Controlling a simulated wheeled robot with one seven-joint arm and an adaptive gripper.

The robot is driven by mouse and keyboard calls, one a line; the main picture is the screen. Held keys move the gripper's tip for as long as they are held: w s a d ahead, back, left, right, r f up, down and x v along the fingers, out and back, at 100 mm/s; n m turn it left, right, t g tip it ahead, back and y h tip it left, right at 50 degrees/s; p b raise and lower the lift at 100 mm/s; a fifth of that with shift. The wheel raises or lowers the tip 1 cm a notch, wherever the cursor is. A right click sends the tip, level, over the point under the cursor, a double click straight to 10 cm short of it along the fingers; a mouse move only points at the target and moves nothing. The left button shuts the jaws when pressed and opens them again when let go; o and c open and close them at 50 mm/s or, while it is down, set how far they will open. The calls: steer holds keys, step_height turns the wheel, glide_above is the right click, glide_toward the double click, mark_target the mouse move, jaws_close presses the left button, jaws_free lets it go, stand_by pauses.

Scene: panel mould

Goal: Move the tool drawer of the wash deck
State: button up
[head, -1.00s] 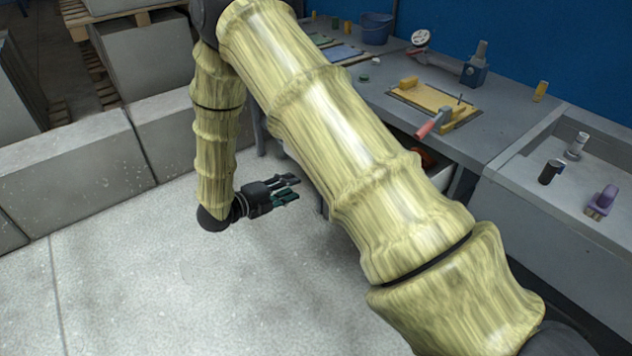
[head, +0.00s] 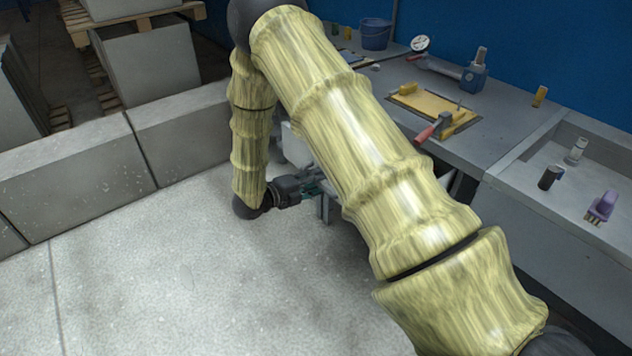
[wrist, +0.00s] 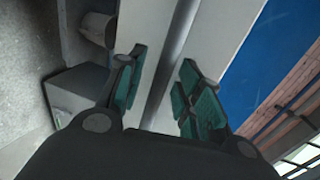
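The wash deck (head: 475,140) is a grey bench along the blue wall. A sliver of a pale drawer (head: 440,180) shows below its top; my arm hides most of it. A pale panel (head: 295,145) shows left of my upper arm, and I cannot tell whether it belongs to that drawer. My gripper (head: 318,187) is low, under the bench's front, its tips partly behind my arm. In the wrist view my gripper (wrist: 160,88) has its two green-padded fingers apart. A grey bar (wrist: 176,55) along pale surfaces shows between them; contact cannot be told.
A yellow board (head: 435,103) with a red-handled tool (head: 428,133), a blue bucket (head: 375,34) and a blue device (head: 473,78) stand on the bench. A basin (head: 545,180) holds small items. Concrete blocks (head: 75,175) line the left. The floor (head: 190,275) in front is clear.

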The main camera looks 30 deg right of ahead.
steer(key=shift+d, duration=0.25)
jaws_close()
steer(key=shift+d, duration=0.1)
